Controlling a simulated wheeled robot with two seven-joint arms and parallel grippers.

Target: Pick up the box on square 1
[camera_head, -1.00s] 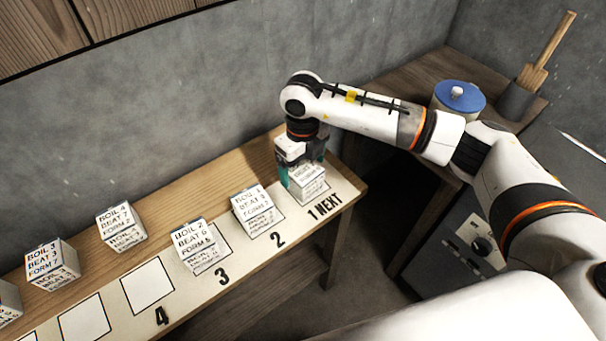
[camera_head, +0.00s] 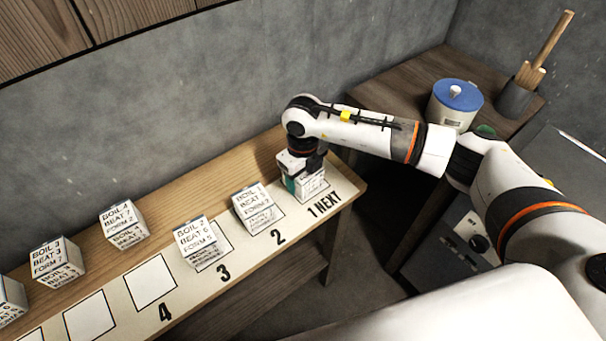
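The white box on square 1 (camera_head: 311,185) stands on the strip marked "1 NEXT" at the right end of the wooden shelf. My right gripper (camera_head: 304,181) is low over this box, pointing down, with a teal finger at its left side. The gripper hides the top of the box. The far finger is hidden, so I cannot tell whether the fingers are closed on the box or only around it. My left gripper is not in view.
Labelled boxes stand on square 2 (camera_head: 254,207) and square 3 (camera_head: 201,242). More boxes (camera_head: 123,224) stand along the back. The square at 4 (camera_head: 150,283) is empty. A blue-lidded pot (camera_head: 455,104) and a holder with wooden tools (camera_head: 515,98) stand at the right.

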